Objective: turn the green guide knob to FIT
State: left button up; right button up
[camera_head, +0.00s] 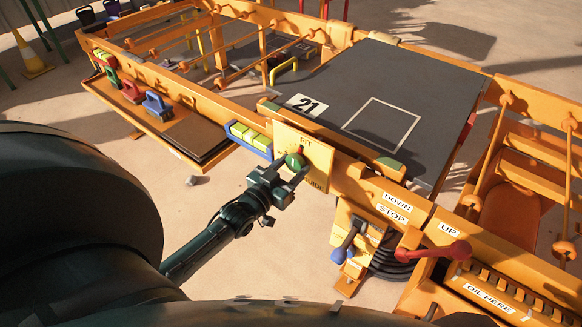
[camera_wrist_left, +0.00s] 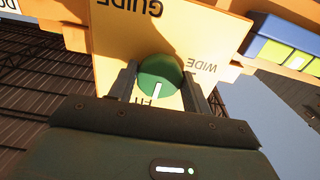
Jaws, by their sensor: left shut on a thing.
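The green guide knob (camera_head: 293,161) sits on a yellow panel (camera_head: 318,160) marked FIT at its top edge and GUIDE below. My left gripper (camera_head: 290,170) is at the panel with its fingers on either side of the knob, shut on it. In the left wrist view the knob (camera_wrist_left: 160,72) shows between the two fingers (camera_wrist_left: 160,88). Its white pointer line points towards the FIT lettering, which my gripper partly hides. The WIDE label (camera_wrist_left: 203,68) is off to the side of the knob. My right gripper is not in view.
A blue tray with yellow-green blocks (camera_head: 250,136) is left of the panel. A dark table (camera_head: 400,85) with a white square and a 21 label lies behind. A blue-handled lever (camera_head: 343,250) and a red lever (camera_head: 440,250) stand to the right, near DOWN, STOP and UP labels.

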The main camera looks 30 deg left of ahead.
pick_arm(q)
jog(key=shift+c, duration=0.5)
jog(key=shift+r+m+p, duration=0.15)
jog(key=shift+m+p, duration=0.15)
jog(key=shift+p, duration=0.15)
jog(key=o, duration=1)
jog(key=shift+c, duration=0.2)
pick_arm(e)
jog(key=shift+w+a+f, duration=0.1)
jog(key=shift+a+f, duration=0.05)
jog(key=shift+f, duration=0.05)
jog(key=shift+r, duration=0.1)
